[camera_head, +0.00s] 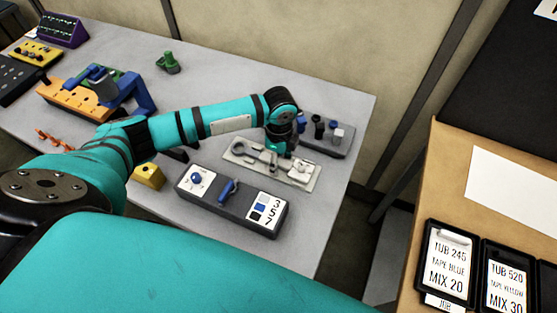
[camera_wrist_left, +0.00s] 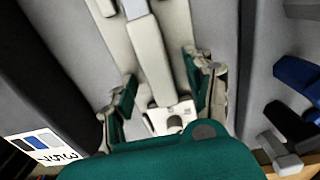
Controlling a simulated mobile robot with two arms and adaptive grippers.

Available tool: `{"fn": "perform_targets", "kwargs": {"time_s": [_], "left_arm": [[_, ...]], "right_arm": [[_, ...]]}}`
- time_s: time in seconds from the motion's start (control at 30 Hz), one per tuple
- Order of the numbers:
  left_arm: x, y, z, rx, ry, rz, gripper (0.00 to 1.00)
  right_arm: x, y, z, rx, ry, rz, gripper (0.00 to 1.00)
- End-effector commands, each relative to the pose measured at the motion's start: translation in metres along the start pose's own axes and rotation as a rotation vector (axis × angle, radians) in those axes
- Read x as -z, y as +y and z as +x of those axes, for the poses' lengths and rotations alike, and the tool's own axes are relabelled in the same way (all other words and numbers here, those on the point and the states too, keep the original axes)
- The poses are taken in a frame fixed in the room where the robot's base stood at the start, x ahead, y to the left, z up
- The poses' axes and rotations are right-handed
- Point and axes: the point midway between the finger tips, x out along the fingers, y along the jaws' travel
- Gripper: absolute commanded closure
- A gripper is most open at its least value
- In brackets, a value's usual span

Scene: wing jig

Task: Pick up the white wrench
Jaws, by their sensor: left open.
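A pale tray (camera_head: 232,157) lies on the grey table, with the off-white wrench (camera_head: 241,147) on it. The wrench's rounded end shows to the left of my left gripper (camera_head: 277,160), which is over the tray and hides part of it. In the left wrist view, a long pale bar (camera_wrist_left: 150,55), which looks like the wrench's handle, runs down between the two open fingers of my left gripper (camera_wrist_left: 165,95). I cannot tell whether the fingers touch it. My right gripper is not in view.
A dark box with a blue handle (camera_head: 228,188) and a number label stands in front of the tray. A grey rack with small blocks (camera_head: 325,136) stands behind it. A yellow block (camera_head: 149,176) is to the left. The table's right edge is near.

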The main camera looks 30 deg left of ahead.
Motion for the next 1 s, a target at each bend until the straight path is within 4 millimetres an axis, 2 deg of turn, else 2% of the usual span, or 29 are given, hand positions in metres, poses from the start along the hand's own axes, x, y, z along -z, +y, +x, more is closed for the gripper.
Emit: {"fn": "perform_targets", "kwargs": {"time_s": [0.2, 0.6, 1.0], "left_arm": [[0.0001, -0.0001, 0.0008, 0.001, 0.0, 0.0, 0.47], [-0.0002, -0.0003, 0.0003, 0.001, 0.0, 0.0, 1.0], [-0.0001, -0.001, -0.0008, 0.003, 0.001, -0.001, 1.0]], "right_arm": [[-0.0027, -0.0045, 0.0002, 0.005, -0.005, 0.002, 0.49], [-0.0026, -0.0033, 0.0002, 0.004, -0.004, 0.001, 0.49], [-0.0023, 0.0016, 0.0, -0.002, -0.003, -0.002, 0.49]]}}
